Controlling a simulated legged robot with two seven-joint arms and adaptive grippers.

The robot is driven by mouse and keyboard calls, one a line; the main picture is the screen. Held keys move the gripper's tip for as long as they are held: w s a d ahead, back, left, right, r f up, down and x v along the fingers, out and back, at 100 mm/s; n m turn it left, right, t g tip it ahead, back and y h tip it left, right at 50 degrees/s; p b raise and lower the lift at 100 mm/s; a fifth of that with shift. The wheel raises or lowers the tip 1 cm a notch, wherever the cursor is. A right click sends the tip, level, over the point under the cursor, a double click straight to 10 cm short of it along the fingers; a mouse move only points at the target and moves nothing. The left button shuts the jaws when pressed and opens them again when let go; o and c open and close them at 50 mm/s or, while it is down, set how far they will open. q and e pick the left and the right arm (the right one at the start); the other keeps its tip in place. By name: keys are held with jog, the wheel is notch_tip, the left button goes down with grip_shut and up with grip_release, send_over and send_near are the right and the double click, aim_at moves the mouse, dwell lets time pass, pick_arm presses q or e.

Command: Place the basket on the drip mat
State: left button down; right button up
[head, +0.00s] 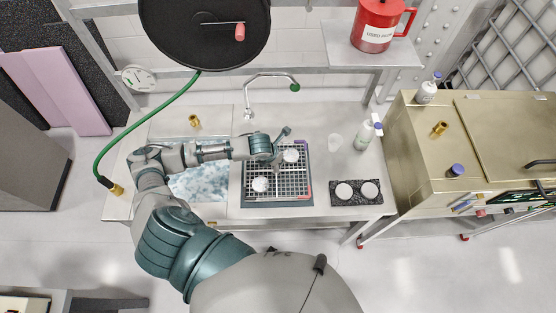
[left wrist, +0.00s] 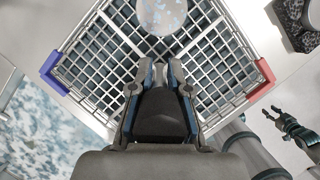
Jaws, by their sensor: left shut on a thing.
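The wire basket (head: 291,183) has a grid bottom, a blue corner and a red corner. Two white round items lie in it. It lies over the dark drip mat (head: 278,204), whose front edge shows; I cannot tell whether it touches the mat. My left gripper (head: 277,154) is at the basket's upper part and shut on it. In the left wrist view the basket (left wrist: 220,75) spreads beyond my left gripper (left wrist: 163,78), with one speckled white item at the top. My right gripper (left wrist: 287,122) shows at the right of that view, open and empty, apart from the basket.
Left of the mat is a sink (head: 198,186) with foamy water. A faucet (head: 272,77) stands behind. To the right are a dark tray (head: 357,203) with two white discs and a spray bottle (head: 364,135). A brass-coloured machine (head: 415,165) stands farther right.

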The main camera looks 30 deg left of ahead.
pick_arm(q)
jog(key=shift+f, duration=0.65)
jog(key=c, duration=1.3)
grip_release()
jog(key=shift+o, duration=0.8)
jog(key=v, duration=1.2)
jog(key=shift+f, duration=0.1)
